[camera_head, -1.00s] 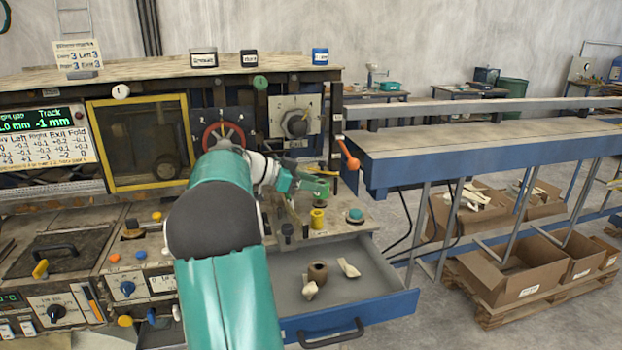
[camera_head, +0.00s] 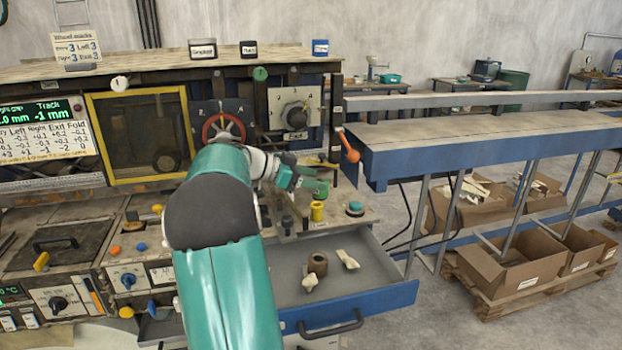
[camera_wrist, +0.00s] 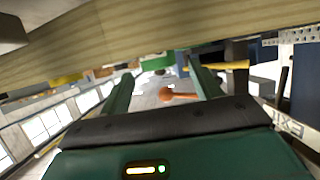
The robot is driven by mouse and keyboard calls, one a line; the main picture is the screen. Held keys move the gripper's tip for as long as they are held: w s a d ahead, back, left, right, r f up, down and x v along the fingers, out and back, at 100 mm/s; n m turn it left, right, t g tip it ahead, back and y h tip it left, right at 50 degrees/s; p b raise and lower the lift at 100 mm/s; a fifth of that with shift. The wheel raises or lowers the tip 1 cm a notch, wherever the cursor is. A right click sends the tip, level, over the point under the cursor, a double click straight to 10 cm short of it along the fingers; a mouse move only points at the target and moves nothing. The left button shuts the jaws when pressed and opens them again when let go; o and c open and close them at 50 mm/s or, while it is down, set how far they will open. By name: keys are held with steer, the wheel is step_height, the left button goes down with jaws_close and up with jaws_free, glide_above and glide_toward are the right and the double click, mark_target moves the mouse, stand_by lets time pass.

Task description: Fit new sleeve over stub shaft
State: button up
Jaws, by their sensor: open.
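My gripper (camera_head: 316,188) is above the right end of the machine's bench, with its green fingers pointing right. In the wrist view the two fingers (camera_wrist: 163,84) are apart with nothing held between them. A brown hollow cylinder (camera_head: 317,264), which looks like a sleeve, stands in the open drawer, below and apart from my gripper. A yellow spool-like piece (camera_head: 317,211) stands on the bench just below the gripper. I cannot pick out the stub shaft for certain; my arm covers part of the machine front.
The open drawer (camera_head: 385,294) also holds pale scraps (camera_head: 347,259). An orange-knobbed lever (camera_head: 348,148) sticks out right of the gripper, and shows between the fingers in the wrist view (camera_wrist: 180,96). A long blue-edged table (camera_head: 450,160) lies to the right, with cardboard boxes (camera_head: 515,272) below.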

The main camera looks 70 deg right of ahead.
steer(key=shift+w, duration=0.1)
steer(key=v, duration=1.3)
steer(key=shift+w+a, duration=0.25)
steer(key=w+a+n+t, duration=0.2)
steer(key=a, duration=0.2)
steer(key=w+a+f+n+t, duration=0.1)
steer(key=a+n+t, duration=0.1)
steer(key=a, duration=0.3)
steer(key=w+a+n+t, duration=0.2)
steer(key=a+n, duration=0.2)
steer(key=shift+w+a+f, duration=0.25)
steer(key=shift+w+a, duration=0.05)
steer(key=shift+w, duration=0.1)
steer(key=w+a+f+n+t+y, duration=0.15)
steer(key=a+n+t, duration=0.4)
steer(key=a, duration=0.75)
steer(key=a+f+n+t+y, duration=0.25)
steer(key=a+n, duration=0.55)
steer(key=a, duration=0.6)
steer(key=s+a+f+n+t+y, duration=0.1)
steer(key=s+a+f+n, duration=0.1)
steer(key=a+n, duration=0.2)
steer(key=s+a+f+n+t+y, duration=0.1)
steer(key=s+a+f+n+y, duration=0.1)
steer(key=a, duration=0.8)
steer(key=shift+s+a+f+n+t, duration=0.35)
steer(key=shift+s+f+n, duration=0.25)
steer(key=shift+n, duration=0.35)
